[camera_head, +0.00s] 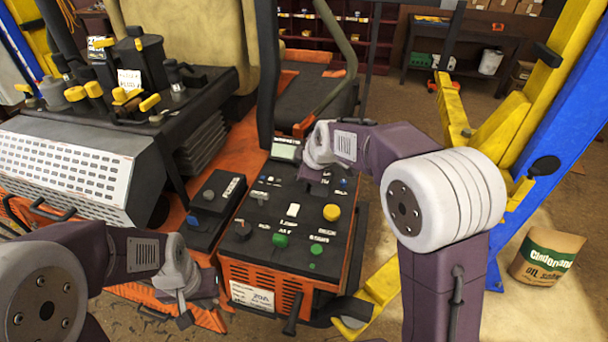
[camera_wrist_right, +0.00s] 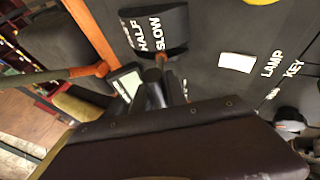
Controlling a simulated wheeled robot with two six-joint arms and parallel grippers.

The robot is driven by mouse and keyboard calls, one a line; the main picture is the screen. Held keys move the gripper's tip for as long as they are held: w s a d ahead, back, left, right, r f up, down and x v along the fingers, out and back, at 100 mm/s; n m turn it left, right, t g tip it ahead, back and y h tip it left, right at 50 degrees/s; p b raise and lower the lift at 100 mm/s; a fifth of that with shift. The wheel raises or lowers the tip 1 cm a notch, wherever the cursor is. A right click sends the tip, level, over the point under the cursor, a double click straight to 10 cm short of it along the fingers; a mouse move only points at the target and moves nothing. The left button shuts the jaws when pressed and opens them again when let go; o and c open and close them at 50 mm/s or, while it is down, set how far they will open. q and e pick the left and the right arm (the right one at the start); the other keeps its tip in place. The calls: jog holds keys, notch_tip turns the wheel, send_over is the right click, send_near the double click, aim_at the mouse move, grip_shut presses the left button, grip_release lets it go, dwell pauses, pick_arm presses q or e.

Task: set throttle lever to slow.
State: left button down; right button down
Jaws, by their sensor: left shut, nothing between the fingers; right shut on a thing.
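My right gripper (camera_head: 314,178) reaches over the black control panel (camera_head: 260,221) and is shut near the panel's display. The wrist view shows my right gripper (camera_wrist_right: 166,88) shut on what looks like the throttle lever (camera_wrist_right: 161,62), beside a dark plate (camera_wrist_right: 155,30) lettered HALF and SLOW. The lever is mostly hidden by the fingers, and its exact setting cannot be told. In the head view, my right arm hides the lever. My left gripper (camera_head: 184,306) is shut and empty, low in front of the orange mower body, left of the panel.
A yellow and blue lift post (camera_head: 560,110) and a sack (camera_head: 546,256) stand at right.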

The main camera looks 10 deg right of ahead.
jog(key=shift+s+a+f, duration=0.15)
jog(key=shift+s, duration=0.05)
dwell(0.4)
jog(key=c, duration=1.3)
grip_release()
jog(key=shift+a, duration=0.1)
jog(key=v, duration=0.9)
jog(key=shift+b, duration=0.4)
